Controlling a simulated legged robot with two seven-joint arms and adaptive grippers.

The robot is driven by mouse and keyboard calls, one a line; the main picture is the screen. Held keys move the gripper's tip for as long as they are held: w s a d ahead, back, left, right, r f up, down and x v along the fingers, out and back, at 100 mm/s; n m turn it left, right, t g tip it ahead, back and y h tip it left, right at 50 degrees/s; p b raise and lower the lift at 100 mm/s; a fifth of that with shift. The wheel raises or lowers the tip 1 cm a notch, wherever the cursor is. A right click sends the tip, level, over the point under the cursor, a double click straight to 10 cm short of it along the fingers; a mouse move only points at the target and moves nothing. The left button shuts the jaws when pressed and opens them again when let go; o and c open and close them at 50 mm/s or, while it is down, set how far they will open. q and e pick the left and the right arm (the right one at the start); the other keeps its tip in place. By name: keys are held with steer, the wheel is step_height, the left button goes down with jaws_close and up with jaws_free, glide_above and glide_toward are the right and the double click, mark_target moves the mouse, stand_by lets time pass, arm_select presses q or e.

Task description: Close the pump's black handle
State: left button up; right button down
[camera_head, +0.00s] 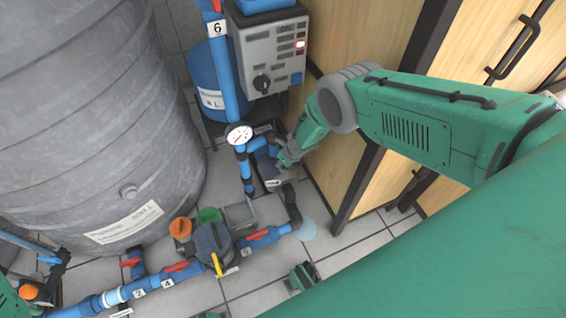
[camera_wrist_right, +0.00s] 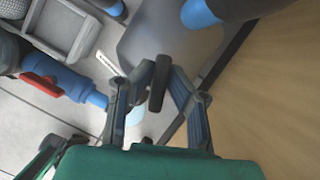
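The pump (camera_head: 268,168) is a dark grey and blue unit at the foot of the pipe below the pressure gauge, partly hidden by my right gripper. My right gripper (camera_head: 282,158) reaches down to it from the right. In the right wrist view, a short black handle (camera_wrist_right: 158,84) stands between the fingers of my right gripper (camera_wrist_right: 157,72). Both fingertips close in on the bar from its two sides and appear to touch it. The grey pump body (camera_wrist_right: 160,45) lies behind it. In the head view the handle is hidden or too small to tell. My left gripper does not show.
A large grey tank (camera_head: 95,110) fills the left. A control box (camera_head: 268,55) hangs above the pump, and wooden cabinets (camera_head: 340,165) stand close on the right. Blue pipes with red valve handles (camera_head: 257,234) and a grey filter housing (camera_head: 212,245) run along the tiled floor.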

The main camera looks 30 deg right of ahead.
steer(key=shift+r+m+h+p, duration=0.15)
steer(key=shift+m+h+p, duration=0.2)
steer(key=shift+m, duration=0.95)
steer(key=shift+m+h, duration=0.55)
steer(key=shift+m, duration=0.45)
steer(key=c, duration=1.6)
jaws_free()
